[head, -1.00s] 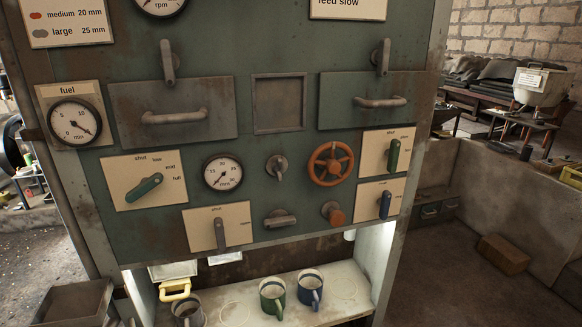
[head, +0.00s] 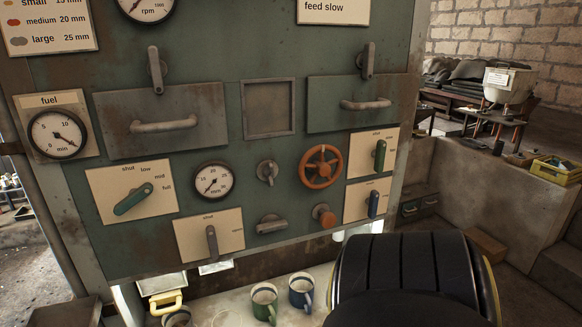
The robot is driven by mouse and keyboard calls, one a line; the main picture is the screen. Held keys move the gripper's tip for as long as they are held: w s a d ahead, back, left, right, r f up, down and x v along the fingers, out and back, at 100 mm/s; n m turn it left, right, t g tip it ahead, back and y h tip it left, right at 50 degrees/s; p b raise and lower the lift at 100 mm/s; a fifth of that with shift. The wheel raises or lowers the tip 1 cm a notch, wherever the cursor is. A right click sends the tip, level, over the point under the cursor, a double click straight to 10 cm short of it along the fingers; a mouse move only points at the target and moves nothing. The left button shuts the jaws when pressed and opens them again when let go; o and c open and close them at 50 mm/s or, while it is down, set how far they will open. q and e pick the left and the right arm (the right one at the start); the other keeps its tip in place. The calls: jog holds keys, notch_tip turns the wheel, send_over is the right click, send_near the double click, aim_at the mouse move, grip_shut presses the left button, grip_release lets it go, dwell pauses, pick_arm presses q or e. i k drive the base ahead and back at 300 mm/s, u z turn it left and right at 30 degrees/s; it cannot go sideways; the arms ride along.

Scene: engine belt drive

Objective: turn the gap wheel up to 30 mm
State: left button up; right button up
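The orange-red spoked handwheel (head: 321,166) is on the green panel, right of centre. To its left, past a small grey knob, is a round white gauge (head: 213,181) marked in mm. Its thin needle slants toward the lower left; the exact reading is too small to tell. Nothing touches the wheel. Neither gripper is in view. A black ribbed part of my own arm (head: 408,275) fills the lower right, below and right of the wheel, with no fingers showing.
Around the wheel are a grey knob (head: 268,171), an orange knob (head: 323,214), a grey tap handle (head: 271,224) and a green lever (head: 380,155). Green (head: 264,301) and blue (head: 301,291) mugs stand on the shelf below. The space before the wheel is clear.

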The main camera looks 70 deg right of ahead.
aim_at(322, 169)
jog(key=i, duration=1.05)
jog(key=z, duration=2.35)
